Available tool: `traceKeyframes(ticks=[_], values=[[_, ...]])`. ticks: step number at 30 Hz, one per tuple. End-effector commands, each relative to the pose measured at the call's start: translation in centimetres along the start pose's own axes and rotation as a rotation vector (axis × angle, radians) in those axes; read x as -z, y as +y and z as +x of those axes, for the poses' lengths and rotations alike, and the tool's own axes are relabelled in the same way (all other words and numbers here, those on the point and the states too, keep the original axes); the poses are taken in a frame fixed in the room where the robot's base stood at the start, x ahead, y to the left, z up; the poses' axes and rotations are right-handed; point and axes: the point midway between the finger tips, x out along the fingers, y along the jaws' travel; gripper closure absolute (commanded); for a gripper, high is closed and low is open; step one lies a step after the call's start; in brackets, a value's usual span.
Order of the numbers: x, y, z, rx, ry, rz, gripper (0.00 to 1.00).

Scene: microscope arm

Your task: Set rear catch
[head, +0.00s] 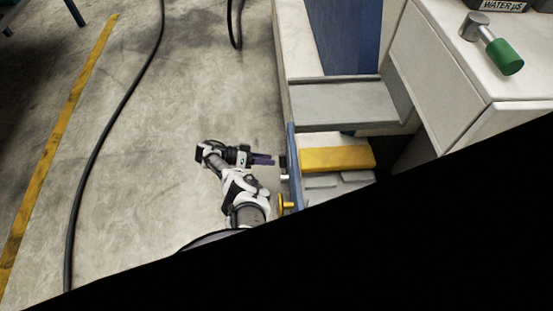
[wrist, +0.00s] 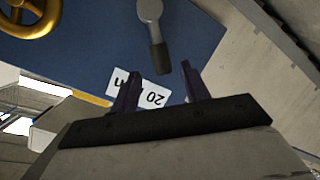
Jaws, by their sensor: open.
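The likely catch is a small lever (wrist: 154,35) with a grey round pivot and a dark grip, on a blue panel (wrist: 90,50); in this wrist view its grip points toward the gap between my fingers. My gripper (wrist: 160,85) is open and empty, its two dark purple fingers apart on either side of the lever's line, short of the grip. In the head view my gripper (head: 271,159) points right at the blue panel's edge (head: 294,170). A dark part and a silver part stick out from that panel there. I cannot tell whether a finger touches anything.
A yellow handwheel (wrist: 30,15) is on the same panel, also seen in the head view (head: 287,203). A white label (wrist: 138,92) sits behind my fingers. A yellow block (head: 337,159) lies behind the panel. A green-handled tool (head: 503,57) is on the white cabinet. Floor at left is open, with a black cable (head: 100,150).

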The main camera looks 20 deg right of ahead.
Motion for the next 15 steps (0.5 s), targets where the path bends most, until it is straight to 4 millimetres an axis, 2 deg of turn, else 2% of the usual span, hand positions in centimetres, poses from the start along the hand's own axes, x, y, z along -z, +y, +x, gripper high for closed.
traceKeyframes(ticks=[1, 6, 15], values=[[0.0, 0.1, 1.1, -0.003, -0.002, 0.001, 0.54], [0.0, 0.0, 3.4, -0.001, -0.001, 0.001, 0.54], [0.0, 0.0, 4.5, 0.002, 0.000, 0.000, 0.54]])
